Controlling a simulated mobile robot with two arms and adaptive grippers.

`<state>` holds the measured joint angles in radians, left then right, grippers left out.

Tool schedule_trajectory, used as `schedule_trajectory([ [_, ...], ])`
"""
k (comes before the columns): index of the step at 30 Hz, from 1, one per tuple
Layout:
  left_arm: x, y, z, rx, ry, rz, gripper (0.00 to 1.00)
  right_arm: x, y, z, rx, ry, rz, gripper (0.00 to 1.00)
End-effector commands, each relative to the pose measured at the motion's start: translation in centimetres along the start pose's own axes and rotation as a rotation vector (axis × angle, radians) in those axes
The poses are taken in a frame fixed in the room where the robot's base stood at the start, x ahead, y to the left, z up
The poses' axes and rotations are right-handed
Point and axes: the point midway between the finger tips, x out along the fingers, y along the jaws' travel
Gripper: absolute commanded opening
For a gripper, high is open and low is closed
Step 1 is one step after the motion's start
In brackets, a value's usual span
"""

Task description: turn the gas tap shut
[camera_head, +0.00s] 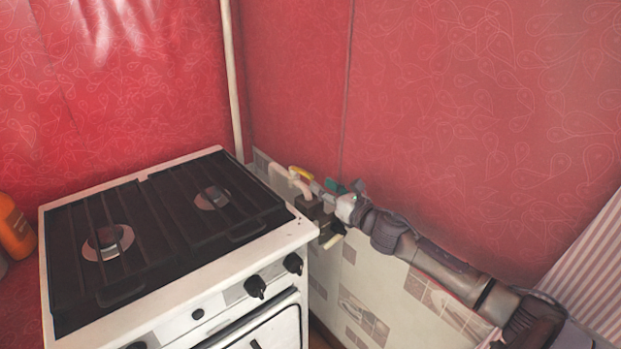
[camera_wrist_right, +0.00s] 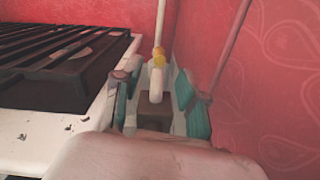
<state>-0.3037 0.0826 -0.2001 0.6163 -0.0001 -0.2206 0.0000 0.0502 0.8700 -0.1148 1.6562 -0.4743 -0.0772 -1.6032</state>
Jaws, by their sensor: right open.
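The gas tap (camera_head: 301,173) shows as a small yellow piece on a pale pipe (camera_head: 300,187) by the wall, just behind the stove's right corner. In the right wrist view the tap (camera_wrist_right: 159,54) is yellow and stands ahead, at the far end of the white bent pipe (camera_wrist_right: 155,85). My right gripper (camera_head: 319,201) is just right of the tap and pipe, its arm reaching in from the lower right. In the wrist view the teal-padded fingers (camera_wrist_right: 157,97) are apart, with the pipe seen between them. I cannot tell whether they touch it. My left gripper is not in view.
A white gas stove (camera_head: 287,242) with black grates stands close left of my right gripper. Red patterned walls (camera_head: 450,110) and a tiled lower wall (camera_head: 365,290) run behind it. A vertical pale pipe (camera_head: 231,80) stands in the corner. An orange bottle (camera_head: 14,230) is at far left.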

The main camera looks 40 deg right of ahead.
Motion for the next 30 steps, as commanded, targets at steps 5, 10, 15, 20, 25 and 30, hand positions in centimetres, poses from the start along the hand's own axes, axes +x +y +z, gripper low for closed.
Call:
schedule_trajectory([
  [5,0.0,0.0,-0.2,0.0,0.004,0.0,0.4,2.9,0.0,0.2,0.002,-0.004,-0.001,0.41],
  [10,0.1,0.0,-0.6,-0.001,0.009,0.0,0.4,4.8,0.0,0.1,0.003,-0.003,0.0,0.41],
  [15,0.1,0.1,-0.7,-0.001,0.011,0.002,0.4,5.9,0.0,0.0,0.001,-0.001,0.0,0.41],
  [20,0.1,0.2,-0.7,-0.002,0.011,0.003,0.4,6.1,0.0,0.0,0.0,0.0,0.0,0.41],
  [25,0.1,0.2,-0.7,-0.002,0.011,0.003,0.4,6.1,0.0,0.0,0.001,0.0,0.0,0.41],
  [30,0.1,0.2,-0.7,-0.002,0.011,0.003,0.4,6.1,0.0,0.0,0.001,0.0,0.0,0.13],
])
